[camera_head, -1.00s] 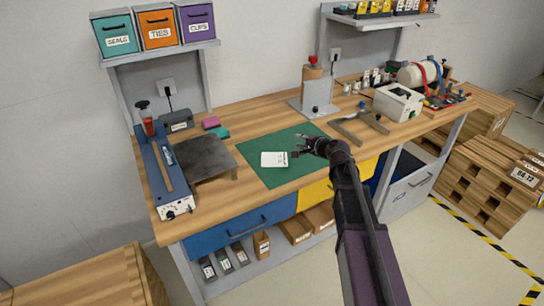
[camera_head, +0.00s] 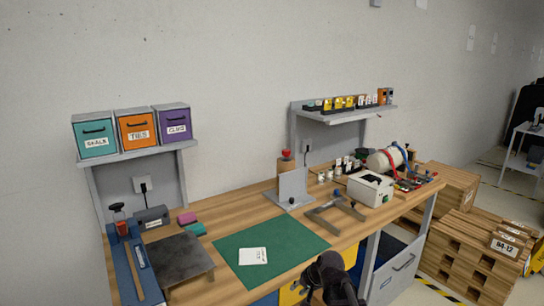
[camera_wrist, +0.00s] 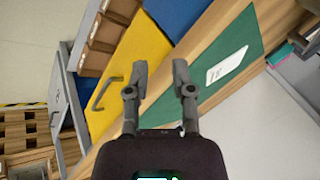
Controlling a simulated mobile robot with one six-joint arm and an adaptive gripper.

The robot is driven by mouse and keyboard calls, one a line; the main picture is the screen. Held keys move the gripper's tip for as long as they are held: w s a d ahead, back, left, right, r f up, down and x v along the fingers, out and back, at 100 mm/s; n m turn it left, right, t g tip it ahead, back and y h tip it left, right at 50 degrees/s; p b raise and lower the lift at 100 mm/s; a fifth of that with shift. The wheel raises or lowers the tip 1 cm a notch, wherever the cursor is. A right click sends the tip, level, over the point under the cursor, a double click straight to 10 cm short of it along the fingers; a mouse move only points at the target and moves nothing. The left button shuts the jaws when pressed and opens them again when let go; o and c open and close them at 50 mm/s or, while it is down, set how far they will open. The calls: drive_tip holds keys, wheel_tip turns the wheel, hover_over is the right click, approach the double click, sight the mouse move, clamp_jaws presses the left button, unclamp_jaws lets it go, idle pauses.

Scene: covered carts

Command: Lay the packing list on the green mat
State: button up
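A white sheet with a few dark print marks, which looks like the packing list (camera_head: 253,257), lies flat on the green mat (camera_head: 290,242), left of its middle. The sheet also shows in the wrist view (camera_wrist: 226,66), resting on the green mat (camera_wrist: 232,38). My gripper (camera_wrist: 159,70) is open with nothing between its fingers, apart from the sheet, pointing toward the bench front and yellow drawer. In the head view my dark wrist shows at the bottom edge, in front of the mat's right part; the fingertips are not clear there.
A dark plate (camera_head: 180,262) and a blue sealer (camera_head: 130,265) stand left of the mat. A grey bracket (camera_head: 335,210) and a white box machine (camera_head: 370,188) stand to its right. Labelled bins (camera_head: 135,130) sit on a shelf above.

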drive_tip(key=s+d+f+n+g+h, duration=0.1)
drive_tip(key=s+d+g+h, duration=0.1)
drive_tip(key=s+d, duration=0.2)
drive_tip(key=s+d+n+g+h, duration=0.1)
drive_tip(key=s+d, duration=0.3)
drive_tip(key=s, duration=0.4)
drive_tip(key=shift+s+d+f+n+g+h+p, duration=0.4)
drive_tip(key=shift+g+h, duration=0.1)
drive_tip(key=shift+h, duration=0.3)
drive_tip(key=shift+a, duration=0.15)
